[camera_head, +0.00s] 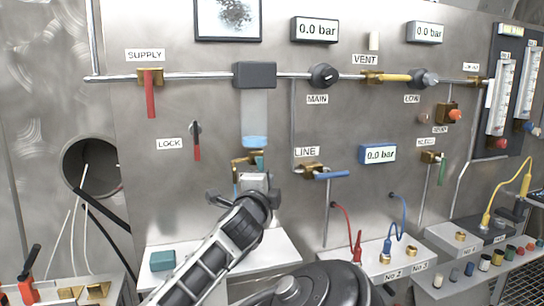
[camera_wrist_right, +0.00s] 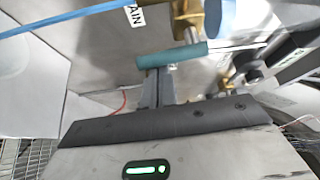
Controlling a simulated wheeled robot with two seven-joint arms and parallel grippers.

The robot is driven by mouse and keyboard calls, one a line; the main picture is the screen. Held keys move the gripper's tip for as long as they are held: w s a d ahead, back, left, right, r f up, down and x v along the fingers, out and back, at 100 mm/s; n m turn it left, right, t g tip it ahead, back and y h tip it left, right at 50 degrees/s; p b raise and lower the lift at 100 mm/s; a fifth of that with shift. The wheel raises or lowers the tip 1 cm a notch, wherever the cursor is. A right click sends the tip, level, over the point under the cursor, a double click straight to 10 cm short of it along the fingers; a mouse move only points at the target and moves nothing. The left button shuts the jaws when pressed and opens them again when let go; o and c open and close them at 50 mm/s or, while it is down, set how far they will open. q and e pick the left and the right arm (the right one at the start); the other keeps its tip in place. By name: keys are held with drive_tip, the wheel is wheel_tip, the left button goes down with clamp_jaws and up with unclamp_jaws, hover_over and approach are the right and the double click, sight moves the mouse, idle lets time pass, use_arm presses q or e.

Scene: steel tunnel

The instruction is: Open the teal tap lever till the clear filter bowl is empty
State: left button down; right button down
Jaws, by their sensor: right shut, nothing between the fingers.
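The clear filter bowl (camera_head: 254,108) hangs under a dark grey head on the pipe. Blue liquid (camera_head: 255,141) shows at its bottom. Below it is a brass tap (camera_head: 240,162) with the teal lever (camera_head: 260,160), partly hidden by my right gripper (camera_head: 256,174). In the right wrist view the teal lever (camera_wrist_right: 172,53) lies across just beyond the tips of my right gripper (camera_wrist_right: 157,75), touching or very close. The fingers are shut with nothing between them. The brass tap (camera_wrist_right: 188,18) and blue at the bowl (camera_wrist_right: 228,20) show behind. My left gripper is not in view.
The red supply lever (camera_head: 150,96) and red lock lever (camera_head: 197,148) are to the left. The blue line lever (camera_head: 332,175) is to the right. A white shelf (camera_head: 212,250) with a teal block (camera_head: 163,260) lies below. Red and blue cables hang at right.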

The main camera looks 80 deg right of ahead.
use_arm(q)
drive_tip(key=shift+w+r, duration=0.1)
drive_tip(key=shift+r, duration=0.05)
use_arm(e)
drive_tip(key=shift+w, duration=0.1)
idle(0.3)
use_arm(q)
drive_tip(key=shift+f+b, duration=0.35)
drive_tip(key=shift+b, duration=0.45)
use_arm(e)
drive_tip(key=a, duration=0.7)
drive_tip(key=shift+a+f, duration=0.15)
drive_tip(key=shift+a, duration=0.15)
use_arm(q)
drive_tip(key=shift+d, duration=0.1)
